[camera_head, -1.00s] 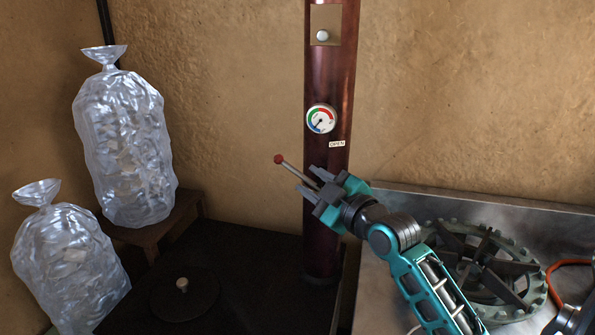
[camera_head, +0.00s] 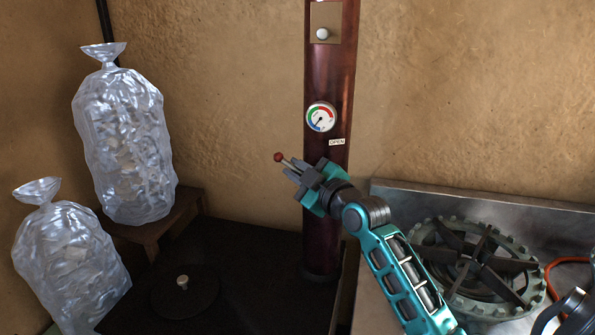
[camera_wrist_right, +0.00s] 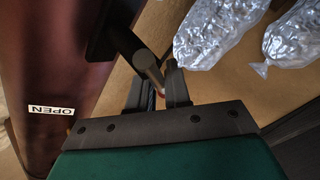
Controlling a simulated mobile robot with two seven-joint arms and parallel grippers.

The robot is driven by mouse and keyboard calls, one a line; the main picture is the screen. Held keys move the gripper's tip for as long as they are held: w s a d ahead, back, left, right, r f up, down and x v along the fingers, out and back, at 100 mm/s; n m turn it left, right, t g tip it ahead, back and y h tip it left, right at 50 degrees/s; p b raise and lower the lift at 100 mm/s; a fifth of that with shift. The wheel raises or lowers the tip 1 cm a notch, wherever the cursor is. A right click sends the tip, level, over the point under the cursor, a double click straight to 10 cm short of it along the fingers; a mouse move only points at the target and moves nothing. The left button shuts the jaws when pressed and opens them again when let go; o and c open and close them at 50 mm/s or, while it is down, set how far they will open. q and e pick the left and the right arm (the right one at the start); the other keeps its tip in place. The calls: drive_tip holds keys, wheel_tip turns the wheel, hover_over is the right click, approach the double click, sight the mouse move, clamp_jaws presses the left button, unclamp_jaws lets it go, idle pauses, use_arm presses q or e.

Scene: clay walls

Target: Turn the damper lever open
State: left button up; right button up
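The damper lever (camera_head: 286,161) is a thin metal rod with a red ball knob, beside the dark red flue pipe (camera_head: 322,75) below a small OPEN label (camera_head: 337,142). It tilts up to the left. My right gripper (camera_head: 293,168) is at the lever just behind the knob, its fingers close together around the rod. In the right wrist view the rod (camera_wrist_right: 148,68) runs from a dark bracket to between the fingers (camera_wrist_right: 158,95), which appear shut on it; the knob is mostly hidden. My left gripper is not in view.
A round gauge (camera_head: 321,117) sits on the pipe above the label. Two clear filled bags (camera_head: 125,145) (camera_head: 70,265) stand at left, one on a wooden stand (camera_head: 155,232). A burner (camera_head: 475,265) sits on a metal counter at right. The dark stove top (camera_head: 250,265) is clear below the lever.

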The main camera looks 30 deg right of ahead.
clamp_jaws()
idle(0.3)
